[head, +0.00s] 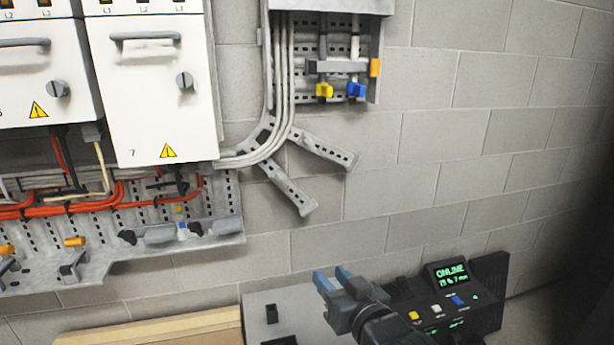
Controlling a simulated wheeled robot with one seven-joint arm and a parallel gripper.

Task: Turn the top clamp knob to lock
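My gripper (333,279) is at the lower middle, with two blue-tipped fingers pointing up and left. A gap shows between the fingertips, and nothing is seen between them. It is apart from the wall fittings. No knob is clearly marked as the top clamp knob. Black knob-like parts (127,237) and (196,229) sit on a grey bracket at the lower left. Lock markings are not readable.
White cabinets (155,90) with handles and grey rotary knobs (184,81) hang at the upper left. Orange cables (95,203) run below. A console (455,300) reading "ONLINE" stands right of my gripper, a grey box (285,305) left. The wall at right is bare.

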